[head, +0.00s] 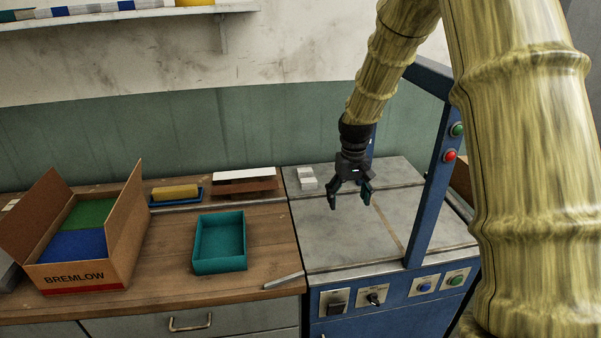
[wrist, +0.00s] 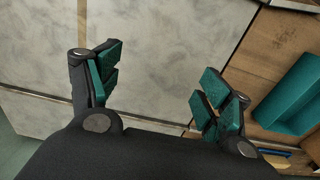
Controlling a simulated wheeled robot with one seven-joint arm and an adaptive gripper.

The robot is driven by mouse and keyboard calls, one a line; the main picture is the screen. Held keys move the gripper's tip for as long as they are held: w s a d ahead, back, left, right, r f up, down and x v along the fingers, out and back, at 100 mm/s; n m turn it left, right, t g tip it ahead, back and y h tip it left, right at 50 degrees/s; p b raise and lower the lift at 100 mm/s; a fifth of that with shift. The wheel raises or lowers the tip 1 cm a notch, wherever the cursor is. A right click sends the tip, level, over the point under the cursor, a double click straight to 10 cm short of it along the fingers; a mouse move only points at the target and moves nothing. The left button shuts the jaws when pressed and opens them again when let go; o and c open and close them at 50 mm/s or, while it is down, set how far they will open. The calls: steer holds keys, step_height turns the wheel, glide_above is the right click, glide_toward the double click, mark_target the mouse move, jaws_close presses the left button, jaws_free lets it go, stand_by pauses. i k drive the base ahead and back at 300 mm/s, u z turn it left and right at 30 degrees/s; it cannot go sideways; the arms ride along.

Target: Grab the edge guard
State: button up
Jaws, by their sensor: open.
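A slim pale grey strip (head: 284,281), which looks like the edge guard, lies on the wooden bench near its front right corner, beside the feeder. In the wrist view, a grey sliver (wrist: 293,4) at the top right edge may be its end; most of it is out of that view. My gripper (head: 350,196) hangs over the feeder's grey top, behind and to the right of the strip, pointing down. Its fingers are apart with nothing between them, as the wrist view also shows (wrist: 157,75).
A teal tray (head: 220,269) stands left of the strip. A cardboard box (head: 120,264) is further left. A yellow block (head: 176,192) and white blocks (head: 308,183) are at the back. The feeder's blue frame post (head: 432,185) rises right of my gripper.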

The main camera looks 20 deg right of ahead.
mark_target(309, 183)
steer(key=i, duration=0.85)
